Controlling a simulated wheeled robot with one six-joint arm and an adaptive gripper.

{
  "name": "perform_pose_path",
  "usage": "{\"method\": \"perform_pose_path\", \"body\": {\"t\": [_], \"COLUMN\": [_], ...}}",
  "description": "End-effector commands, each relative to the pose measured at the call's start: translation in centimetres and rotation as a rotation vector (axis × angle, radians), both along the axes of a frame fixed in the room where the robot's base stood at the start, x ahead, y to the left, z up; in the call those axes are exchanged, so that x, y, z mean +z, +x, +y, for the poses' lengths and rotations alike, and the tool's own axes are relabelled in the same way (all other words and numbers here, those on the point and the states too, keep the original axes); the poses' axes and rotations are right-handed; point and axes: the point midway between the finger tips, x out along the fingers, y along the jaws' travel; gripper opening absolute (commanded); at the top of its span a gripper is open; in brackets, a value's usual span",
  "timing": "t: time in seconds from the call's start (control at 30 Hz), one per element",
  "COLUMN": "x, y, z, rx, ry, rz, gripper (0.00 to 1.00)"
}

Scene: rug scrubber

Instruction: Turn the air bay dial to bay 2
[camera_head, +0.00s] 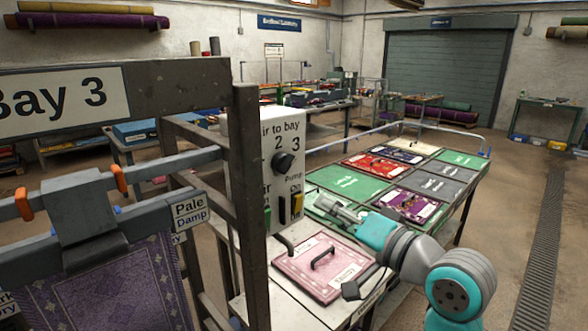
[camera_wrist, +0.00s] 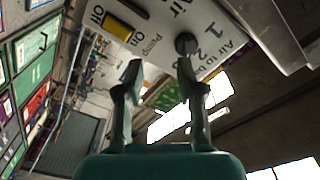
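The air bay dial (camera_head: 284,161) is a dark round knob on the upright white control panel (camera_head: 262,150), below the printed numbers 2 and 3. My gripper (camera_head: 328,204) is open and empty, at the right of the panel and lower than the dial in the head view. In the wrist view my gripper (camera_wrist: 158,68) has its fingers apart; the right fingertip overlaps the dial's lower edge. Contact cannot be told.
A metal post (camera_head: 250,200) stands left of the panel. A pink sample board (camera_head: 322,268) with a black handle lies on the table below my gripper.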

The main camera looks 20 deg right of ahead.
Motion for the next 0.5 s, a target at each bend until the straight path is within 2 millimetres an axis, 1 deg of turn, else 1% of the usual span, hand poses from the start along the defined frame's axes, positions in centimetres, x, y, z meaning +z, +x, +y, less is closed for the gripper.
{"method": "perform_pose_path", "body": {"t": [0.03,0.1,0.2,0.37,0.5], "x": [1.6,3.1,4.6,5.5,5.5], "y": [-0.1,-0.3,-0.6,-0.7,0.3], "z": [-0.2,-0.2,-0.2,-0.2,0.2], "rx": [0.010,0.024,0.040,0.049,0.053], "ry": [-0.011,-0.020,-0.031,-0.040,-0.038], "rz": [-0.007,-0.005,-0.003,0.002,0.004], "gripper": [0.38,0.38,0.38,0.38,0.38]}}
